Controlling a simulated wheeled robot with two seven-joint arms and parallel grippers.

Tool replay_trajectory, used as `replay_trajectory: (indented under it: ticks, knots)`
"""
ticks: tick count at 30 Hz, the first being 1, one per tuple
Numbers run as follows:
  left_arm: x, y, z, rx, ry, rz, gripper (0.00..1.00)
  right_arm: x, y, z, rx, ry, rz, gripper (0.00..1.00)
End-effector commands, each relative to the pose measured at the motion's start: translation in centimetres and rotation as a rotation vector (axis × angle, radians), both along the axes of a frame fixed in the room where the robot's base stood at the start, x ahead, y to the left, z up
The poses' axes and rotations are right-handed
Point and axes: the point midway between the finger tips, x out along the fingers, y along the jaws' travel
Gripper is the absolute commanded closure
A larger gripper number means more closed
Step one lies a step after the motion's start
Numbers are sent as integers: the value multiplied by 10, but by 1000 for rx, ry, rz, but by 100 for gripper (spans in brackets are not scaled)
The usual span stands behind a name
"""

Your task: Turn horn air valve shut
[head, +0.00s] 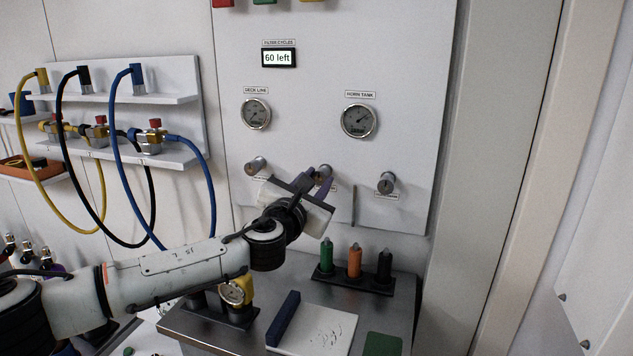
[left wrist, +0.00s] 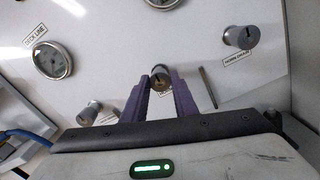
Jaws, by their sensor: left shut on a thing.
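Three round metal valve knobs sit in a row low on the white panel: a left knob (head: 256,166), a middle knob (head: 325,171) and a right knob (head: 387,183). My left gripper (head: 318,174) is at the middle knob, its purple fingers either side of it. In the left wrist view, the fingers (left wrist: 161,82) are closed around the middle knob (left wrist: 160,73). The middle knob's label is mostly hidden by the gripper, so I cannot read it. The right knob (left wrist: 241,36) has a label that appears to read HORN DRAIN. My right gripper is not in view.
Above are a DECK LINE gauge (head: 255,114), a HORN TANK gauge (head: 359,121) and a display (head: 278,58) reading "60 left". Hoses (head: 212,190) hang from shelves at left. Below, a metal bench (head: 190,322) carries a rack of green, orange and black items (head: 354,263).

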Motion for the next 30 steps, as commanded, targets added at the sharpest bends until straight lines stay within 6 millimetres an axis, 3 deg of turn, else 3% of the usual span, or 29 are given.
replay_trajectory:
  ticks: [4, 5, 8, 20, 30]
  knots:
    - [0, 1, 0, 3, -1, 1, 96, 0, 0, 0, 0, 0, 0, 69]
    - [0, 1, 0, 3, -1, 1, 72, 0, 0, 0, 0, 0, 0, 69]
    - [0, 1, 0, 2, -1, 1, 56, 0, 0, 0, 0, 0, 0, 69]
    - [-4, 2, 0, 0, 0, 0, 56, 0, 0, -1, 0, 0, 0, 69]
    - [-51, 17, -1, -1, 1, -1, 56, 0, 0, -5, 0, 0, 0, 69]
